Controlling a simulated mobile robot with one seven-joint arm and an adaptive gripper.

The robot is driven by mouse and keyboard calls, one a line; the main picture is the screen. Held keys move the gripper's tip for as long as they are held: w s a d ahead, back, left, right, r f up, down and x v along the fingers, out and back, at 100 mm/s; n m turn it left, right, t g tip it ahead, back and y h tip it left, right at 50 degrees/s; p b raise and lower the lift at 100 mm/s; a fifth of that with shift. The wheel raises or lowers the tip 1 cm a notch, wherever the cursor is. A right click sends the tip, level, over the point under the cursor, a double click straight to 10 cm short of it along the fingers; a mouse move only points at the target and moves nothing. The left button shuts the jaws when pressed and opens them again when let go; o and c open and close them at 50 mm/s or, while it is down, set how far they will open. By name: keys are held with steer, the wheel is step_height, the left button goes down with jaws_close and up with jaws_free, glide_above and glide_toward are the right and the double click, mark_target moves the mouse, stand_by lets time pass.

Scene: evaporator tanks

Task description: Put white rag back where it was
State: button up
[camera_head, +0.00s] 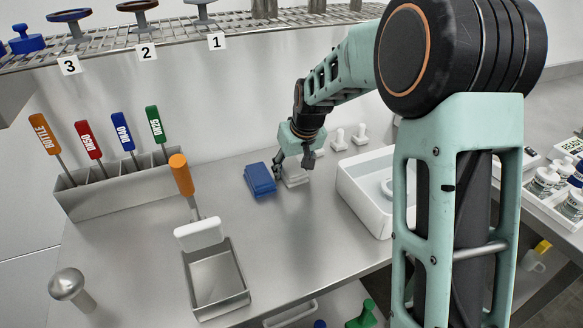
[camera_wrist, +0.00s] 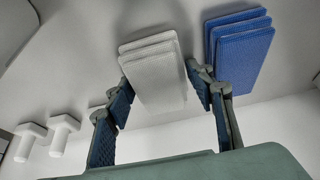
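White rags (camera_wrist: 155,70) lie in a neat stack in the wrist view. In the head view the white stack (camera_head: 297,181) shows partly below my gripper (camera_head: 291,172), on the steel table. My gripper (camera_wrist: 158,84) has its two blue-padded fingers spread on either side of the near end of the white stack. A small gap shows between the right finger and the stack; the left fingertip looks very close to its edge. Blue rags (camera_wrist: 238,48) are stacked just to the right; they also show in the head view (camera_head: 260,179), left of my gripper.
A white basin (camera_head: 358,194) stands right of the rags. White knobbed pieces (camera_head: 339,139) stand behind it. A steel holder (camera_head: 118,190) with coloured-handle tools is at left. An orange-handled white tool (camera_head: 199,233) rests at a steel tray (camera_head: 217,282). A rack (camera_head: 185,31) hangs above.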

steer(key=shift+f, duration=0.1)
steer(key=shift+r+p, duration=0.3)
steer(key=shift+r, duration=0.15)
steer(key=p+v, duration=0.1)
steer(key=v, duration=1)
steer(key=shift+s+r, duration=0.25)
steer(key=shift+r, duration=0.05)
steer(key=shift+w, duration=0.1)
